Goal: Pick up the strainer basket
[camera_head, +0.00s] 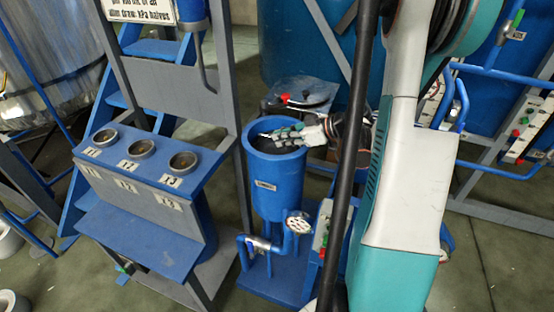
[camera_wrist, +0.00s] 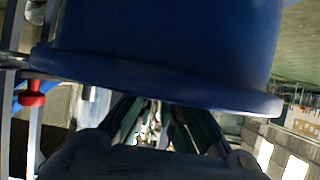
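A blue cylindrical vessel (camera_head: 278,190) with an open, dark mouth stands in the middle of the head view. No strainer basket can be made out clearly; the vessel's inside is dark and partly covered by my gripper. My gripper (camera_head: 284,134) reaches in from the right over the vessel's rim, with its fingers at the mouth. In the wrist view the vessel (camera_wrist: 165,45) fills the top, with its rim crossing the middle. My gripper's dark fingers (camera_wrist: 158,122) show below the rim with a gap between them. Their tips are hidden, so I cannot tell what they hold.
A blue stand (camera_head: 150,160) with three round cups is at left, beside a grey frame (camera_head: 222,90). A pale perforated round part (camera_head: 298,222) and piping sit at the vessel's foot. A small table (camera_head: 300,90) stands behind. Blue pipes (camera_head: 500,170) are at right.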

